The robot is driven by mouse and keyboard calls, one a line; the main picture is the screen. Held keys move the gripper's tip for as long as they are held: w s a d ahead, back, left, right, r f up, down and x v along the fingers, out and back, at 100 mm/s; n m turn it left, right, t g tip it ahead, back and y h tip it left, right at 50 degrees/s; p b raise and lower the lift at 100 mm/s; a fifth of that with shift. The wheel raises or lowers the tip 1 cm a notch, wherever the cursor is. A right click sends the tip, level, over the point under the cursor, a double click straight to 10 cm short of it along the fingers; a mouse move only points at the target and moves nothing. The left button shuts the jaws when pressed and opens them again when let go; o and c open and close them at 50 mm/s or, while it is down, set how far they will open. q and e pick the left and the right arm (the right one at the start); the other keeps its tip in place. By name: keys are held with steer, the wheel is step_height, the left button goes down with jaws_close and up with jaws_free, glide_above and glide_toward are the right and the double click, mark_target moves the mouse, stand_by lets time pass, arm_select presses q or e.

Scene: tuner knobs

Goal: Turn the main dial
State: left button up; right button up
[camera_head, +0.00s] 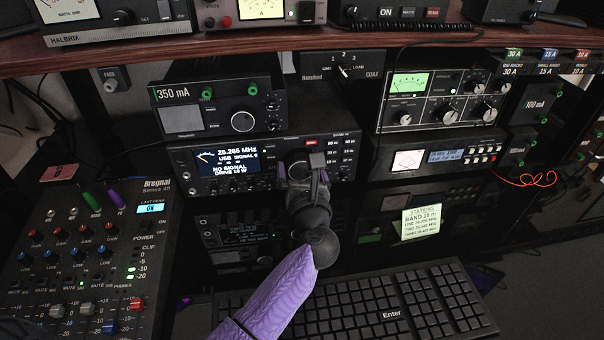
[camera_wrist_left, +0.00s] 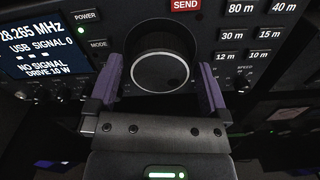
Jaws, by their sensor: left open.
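The main dial (camera_wrist_left: 160,62) is a large black knob with a pale ring on the front of the transceiver (camera_head: 262,152). In the head view my left gripper largely covers it. My left gripper (camera_wrist_left: 160,78) is open, with one purple-faced finger on each side of the dial. It also shows in the head view (camera_head: 302,168), at the end of my purple-sleeved arm. I cannot tell whether the fingers touch the knob. The transceiver's display (camera_head: 228,162) reads 28.265 MHz, USB, signal 0, no signal, drive 10 W. My right gripper is not in view.
SEND (camera_wrist_left: 186,5) and band buttons (camera_wrist_left: 240,9) sit close right of the dial. A smaller unit (camera_head: 218,106) rests on top of the transceiver. A keyboard (camera_head: 362,305) lies below, a mixer (camera_head: 90,255) stands left, and a yellow station note (camera_head: 420,222) is at right.

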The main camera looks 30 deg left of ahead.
arm_select(q)
steer(key=shift+c, duration=0.3)
steer(key=c, duration=1)
steer(key=shift+r+m+p, duration=0.1)
steer(key=shift+m+p, duration=0.2)
steer(key=shift+r+m+p, duration=0.1)
steer(key=shift+m+p, duration=0.65)
steer(key=shift+m, duration=0.25)
steer(key=shift+c, duration=0.2)
steer(key=shift+m+p, duration=0.65)
steer(key=shift+m, duration=0.45)
steer(key=shift+m+p, duration=0.55)
steer(key=shift+m, duration=0.55)
steer(key=shift+f+m, duration=0.2)
steer(key=shift+m, duration=0.1)
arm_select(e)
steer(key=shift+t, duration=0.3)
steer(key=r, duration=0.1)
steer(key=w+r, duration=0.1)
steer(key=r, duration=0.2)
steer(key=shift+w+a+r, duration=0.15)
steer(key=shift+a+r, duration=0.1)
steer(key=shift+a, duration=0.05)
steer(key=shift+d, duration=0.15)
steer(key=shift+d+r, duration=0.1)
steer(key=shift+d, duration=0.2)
